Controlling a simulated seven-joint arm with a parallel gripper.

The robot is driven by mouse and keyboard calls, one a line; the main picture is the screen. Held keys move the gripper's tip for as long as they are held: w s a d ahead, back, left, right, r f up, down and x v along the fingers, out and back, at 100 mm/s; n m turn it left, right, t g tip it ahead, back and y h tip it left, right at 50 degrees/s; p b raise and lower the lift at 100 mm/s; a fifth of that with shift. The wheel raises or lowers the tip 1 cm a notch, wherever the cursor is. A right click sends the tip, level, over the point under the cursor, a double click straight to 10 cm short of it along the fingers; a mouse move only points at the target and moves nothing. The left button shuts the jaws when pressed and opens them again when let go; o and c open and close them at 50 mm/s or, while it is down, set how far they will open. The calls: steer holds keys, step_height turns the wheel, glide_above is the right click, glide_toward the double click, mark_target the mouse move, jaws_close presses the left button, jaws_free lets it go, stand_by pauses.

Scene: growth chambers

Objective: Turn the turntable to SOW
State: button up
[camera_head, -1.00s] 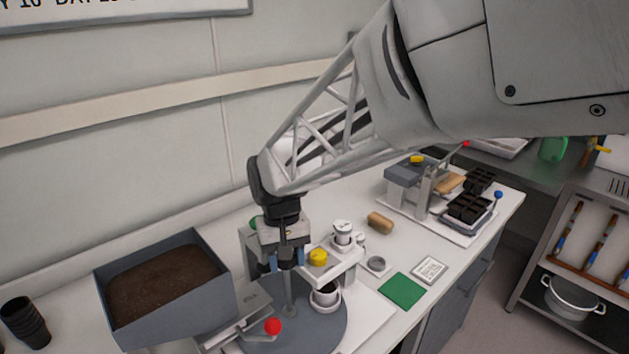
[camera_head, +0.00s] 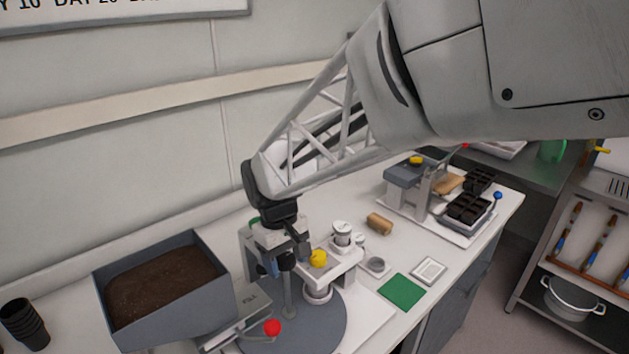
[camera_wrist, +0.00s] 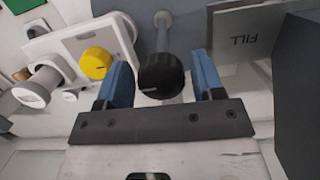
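The grey turntable disc (camera_head: 325,325) lies on the bench with a post (camera_head: 289,298) rising from it. A black knob (camera_wrist: 161,74) tops the post, also seen in the head view (camera_head: 287,262). My gripper (camera_wrist: 162,76) is open, one blue finger on each side of the knob with a visible gap on both sides; it also shows in the head view (camera_head: 284,264). A white pot (camera_head: 318,292) stands on the disc under a white bracket with a yellow knob (camera_head: 318,259). A grey plate (camera_wrist: 255,40) reads FILL, upside down. No SOW label is readable.
A grey bin of soil (camera_head: 165,285) stands close left of the turntable. A red ball-ended lever (camera_head: 272,327) is in front. A white shaker-like canister (camera_head: 341,234) and a green mat (camera_head: 401,291) lie to the right. The bench between has some free room.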

steer(key=shift+r, duration=0.15)
steer(key=shift+r, duration=3.35)
